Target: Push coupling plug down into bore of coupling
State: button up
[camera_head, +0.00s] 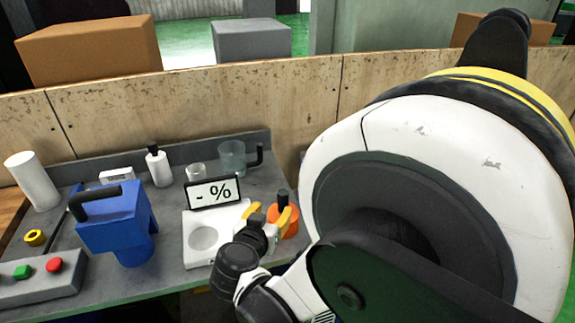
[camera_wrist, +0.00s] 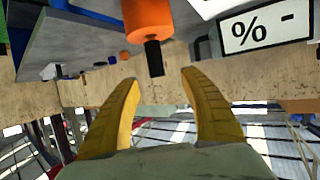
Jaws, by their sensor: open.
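The orange coupling (camera_head: 290,229) stands on the grey bench beside the white device with the display. The black coupling plug (camera_head: 283,197) sticks up from the coupling's top. My gripper (camera_head: 268,213) has its yellow fingers open at the coupling, partly in front of it. In the wrist view the scene appears upside down. There the orange coupling (camera_wrist: 149,18) and the black plug (camera_wrist: 153,58) lie beyond the fingertips, roughly centred between them. My gripper (camera_wrist: 160,80) is open and empty in that view, with no visible contact on the plug. The bore is hidden.
A white device (camera_head: 203,253) with a round plate and a display (camera_head: 213,192) stands left of the coupling. A glass mug (camera_head: 232,157), a white bottle (camera_head: 158,166), a blue device (camera_head: 113,220) and a button box (camera_head: 42,280) are also on the bench. A low wooden panel (camera_head: 230,103) runs behind.

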aim_at(279, 200)
jog(key=b+x, duration=0.1)
jog(key=x, duration=0.3)
jog(key=shift+f, duration=0.15)
jog(key=b+x, duration=0.1)
jog(key=x, duration=0.2)
jog(key=d+b+x, duration=0.1)
jog(key=x, duration=0.1)
jog(key=shift+w, duration=0.3)
jog(key=shift+s, duration=0.1)
grip_shut()
